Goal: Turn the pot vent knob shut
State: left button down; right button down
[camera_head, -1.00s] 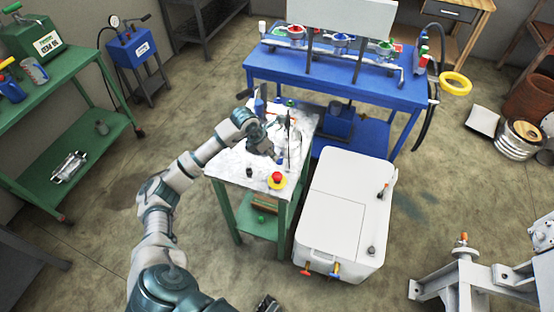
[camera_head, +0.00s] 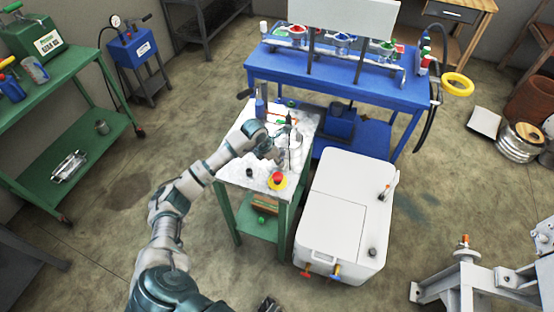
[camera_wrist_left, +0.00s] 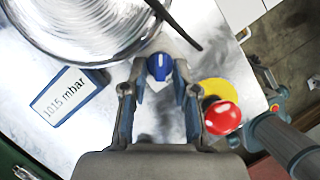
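A blue knob (camera_wrist_left: 159,66) with a white mark shows in the left wrist view, beside a large round shiny vessel, the pot (camera_wrist_left: 85,25). My left gripper (camera_wrist_left: 160,72) has its fingers on either side of the knob. Narrow gaps seem to remain between fingers and knob, so it looks open. In the head view my left gripper (camera_head: 272,157) is low over the metal tabletop (camera_head: 236,168) and hides the knob. A dark part at the bottom edge (camera_head: 268,303) may be my right gripper; its fingers cannot be made out.
A red button on a yellow base (camera_head: 277,180) stands close to the left gripper. A gauge reading 1015 mbar (camera_wrist_left: 69,96) lies left of the fingers. A thin dark rod (camera_wrist_left: 174,24) slants above the knob. A white chest (camera_head: 336,215) stands right of the table.

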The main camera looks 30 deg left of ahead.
pick_arm(q)
jog(key=n+p, duration=0.1)
jog(key=n+y+p, duration=0.1)
jog(key=n, duration=0.1)
jog(key=n+y+p, duration=0.1)
jog(key=n, duration=0.1)
jog(key=shift+d+r+t, duration=0.15)
jog(key=shift+d+t, duration=0.1)
jog(key=shift+t, duration=0.05)
jog(key=shift+d+n+y+p, duration=0.15)
jog(key=shift+n+y+p, duration=0.45)
jog(key=shift+n, duration=0.9)
pick_arm(e)
notch_tip(320, 180, down, 11)
jog(key=s, duration=0.2)
jog(key=shift+s+r, duration=0.15)
jog(key=shift+s, duration=0.25)
jog(key=shift+d, duration=0.1)
pick_arm(q)
jog(key=c, duration=1.2)
grip_release()
